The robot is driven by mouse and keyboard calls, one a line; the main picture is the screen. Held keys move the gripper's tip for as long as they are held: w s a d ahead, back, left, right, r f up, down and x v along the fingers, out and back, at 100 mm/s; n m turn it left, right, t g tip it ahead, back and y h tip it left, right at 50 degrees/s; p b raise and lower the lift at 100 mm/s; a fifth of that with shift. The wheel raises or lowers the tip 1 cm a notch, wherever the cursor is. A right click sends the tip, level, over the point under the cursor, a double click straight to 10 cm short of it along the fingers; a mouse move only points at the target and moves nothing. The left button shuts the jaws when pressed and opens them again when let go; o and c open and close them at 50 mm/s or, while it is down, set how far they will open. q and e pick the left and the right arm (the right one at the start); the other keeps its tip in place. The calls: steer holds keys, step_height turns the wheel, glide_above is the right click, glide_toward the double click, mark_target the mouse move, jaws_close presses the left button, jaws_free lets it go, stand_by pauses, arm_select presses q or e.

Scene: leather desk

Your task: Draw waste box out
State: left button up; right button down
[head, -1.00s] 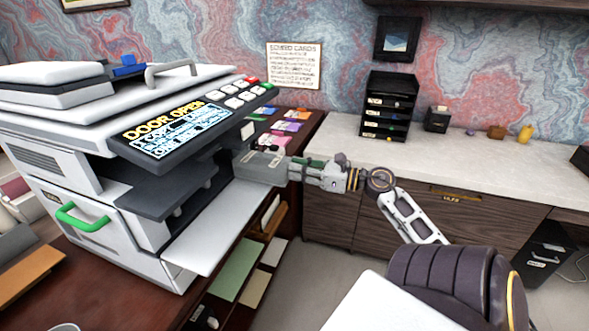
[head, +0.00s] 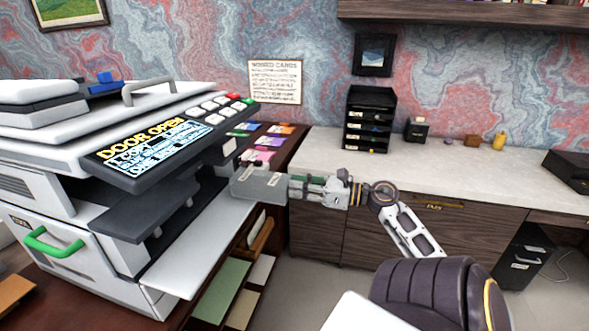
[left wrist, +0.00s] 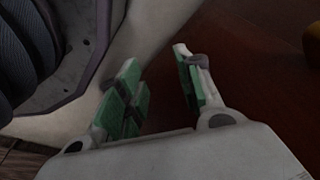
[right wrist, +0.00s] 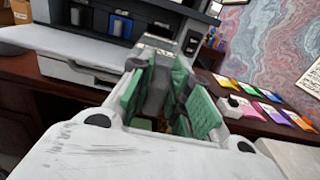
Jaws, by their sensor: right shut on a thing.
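The waste box (head: 260,185) is a grey, long box to the right of the white copier (head: 60,210). My right gripper (head: 293,187) is shut on its near end and holds it up beside the open white door panel (head: 205,245). In the right wrist view the box (right wrist: 158,80) sits between the green finger pads, in front of the copier's open bay. Whether its far end touches the copier is hard to tell. The copier's screen (head: 155,145) reads "DOOR OPEN". My left gripper (left wrist: 155,80) shows only in its wrist view, with fingers apart and empty.
Coloured packets (head: 265,140) lie on the dark desk behind the box. A pale counter (head: 430,160) with a black drawer tray (head: 370,120) runs along the back wall. Blue and black cartridges (right wrist: 120,25) show in the bay.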

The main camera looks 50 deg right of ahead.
steer(key=shift+v, duration=1.4)
